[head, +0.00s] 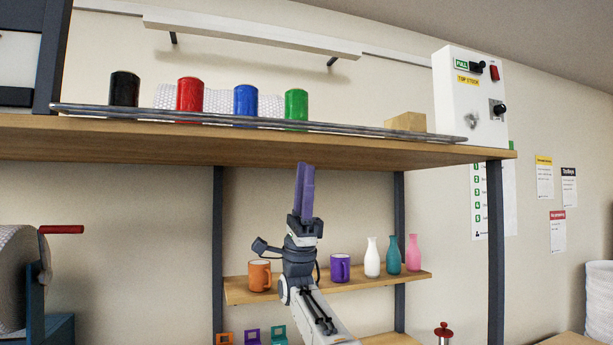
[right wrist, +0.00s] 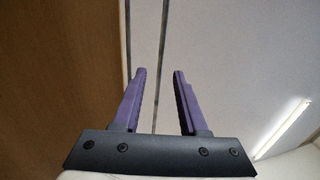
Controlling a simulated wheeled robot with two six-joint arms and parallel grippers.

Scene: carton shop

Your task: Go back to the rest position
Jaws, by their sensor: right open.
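My right gripper (head: 304,190) points upward in the head view, in front of the shelving and just below the front edge of the upper shelf (head: 250,150). Its purple fingers overlap each other from this angle. In the right wrist view the two fingers of the gripper (right wrist: 160,80) stand apart with nothing between them. A brown wooden surface fills the left of that view. My left gripper is not in view.
Black (head: 124,89), red (head: 190,94), blue (head: 245,100) and green (head: 296,104) cylinders stand on the upper shelf. A white control box (head: 468,100) is at its right end. Behind my arm, a lower shelf (head: 350,287) holds an orange mug (head: 259,276), a purple mug (head: 340,268) and vases (head: 372,258).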

